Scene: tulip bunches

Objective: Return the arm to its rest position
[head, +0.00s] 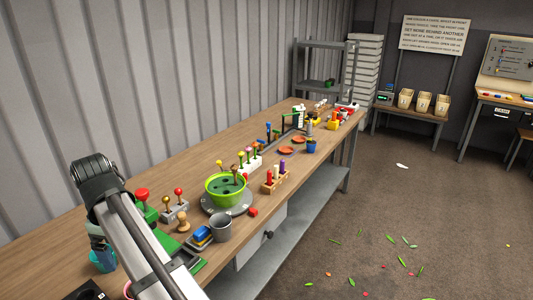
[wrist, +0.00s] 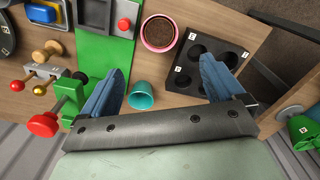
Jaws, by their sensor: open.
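My arm reaches in from the lower left of the head view over the workbench (head: 170,150). My gripper (wrist: 163,66) shows in the wrist view with its two blue fingers wide apart and nothing between them in its grasp. In the head view my arm hides most of it. A teal cup (wrist: 141,95) stands below and between the fingers in the wrist view; it also shows beside my arm in the head view (head: 103,262). A pink-rimmed pot of dark soil (wrist: 160,32) and a black tray with round holes (wrist: 205,84) lie beyond the fingertips.
A green board (wrist: 95,65) and red and yellow knobs (wrist: 42,124) are left of the fingers. A green bowl (head: 226,199), grey mug (head: 221,228) and wooden peg block (head: 275,186) stand along the bench. A corrugated wall (head: 130,80) runs behind it. Leaves litter the floor.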

